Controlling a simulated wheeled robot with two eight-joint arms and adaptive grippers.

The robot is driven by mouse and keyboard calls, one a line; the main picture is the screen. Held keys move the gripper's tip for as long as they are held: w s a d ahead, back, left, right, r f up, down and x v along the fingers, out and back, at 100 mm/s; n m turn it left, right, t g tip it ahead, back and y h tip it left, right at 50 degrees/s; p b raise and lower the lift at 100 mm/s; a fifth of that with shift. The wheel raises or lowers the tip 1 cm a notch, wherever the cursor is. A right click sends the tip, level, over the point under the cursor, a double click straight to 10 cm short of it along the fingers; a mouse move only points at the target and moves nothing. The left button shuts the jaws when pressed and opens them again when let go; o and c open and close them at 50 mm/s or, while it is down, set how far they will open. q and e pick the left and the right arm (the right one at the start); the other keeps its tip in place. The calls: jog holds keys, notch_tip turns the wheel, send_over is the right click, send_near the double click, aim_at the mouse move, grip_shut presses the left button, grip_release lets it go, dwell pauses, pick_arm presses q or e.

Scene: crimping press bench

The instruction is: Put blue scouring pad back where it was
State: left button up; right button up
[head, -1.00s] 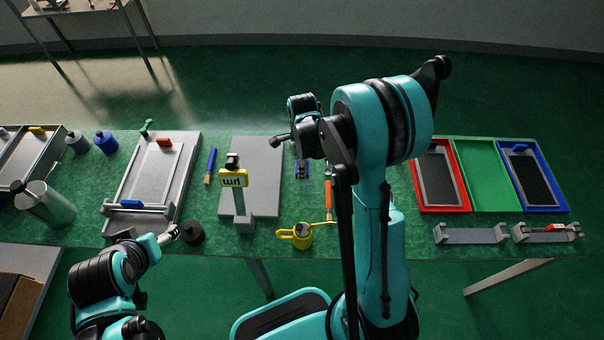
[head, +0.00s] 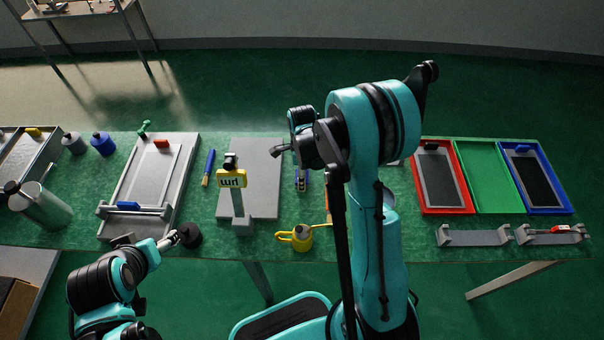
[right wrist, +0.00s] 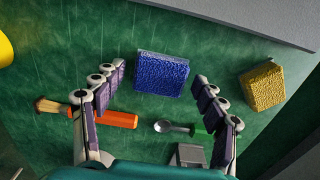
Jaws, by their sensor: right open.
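The blue scouring pad (right wrist: 162,74) lies on the green bench top in the right wrist view. My right gripper (right wrist: 160,78) is open, with its fingertips to either side of the pad; I cannot tell whether they touch it. In the head view the right gripper (head: 302,180) is small and partly hidden, beside the grey plate. My left gripper (head: 172,238) is low on the left, close to a black round knob (head: 190,235); its jaws are too small to read.
A yellow sponge (right wrist: 262,87), an orange-handled brush (right wrist: 108,118) and a spoon (right wrist: 172,126) lie around the pad. A grey plate (head: 262,165) is left of the right gripper, a yellow can (head: 298,237) in front. Red (head: 452,209), green (head: 492,175) and blue (head: 548,210) trays stand right.

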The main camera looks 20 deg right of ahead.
jog(key=shift+r, duration=0.2)
notch_tip(320, 180, up, 11)
jog(key=p, duration=0.4)
jog(key=s+a+r+n+t, duration=0.3)
jog(key=s+r+n, duration=0.3)
jog(key=n, duration=0.5)
jog(key=s+a+r+n+t, duration=0.3)
jog(key=s+r+n, duration=0.3)
jog(key=s+n, duration=0.3)
jog(key=shift+a+r+n+t, duration=0.25)
jog(key=shift+n+t, duration=0.35)
jog(key=shift+n, duration=1)
jog(key=shift+f, duration=0.1)
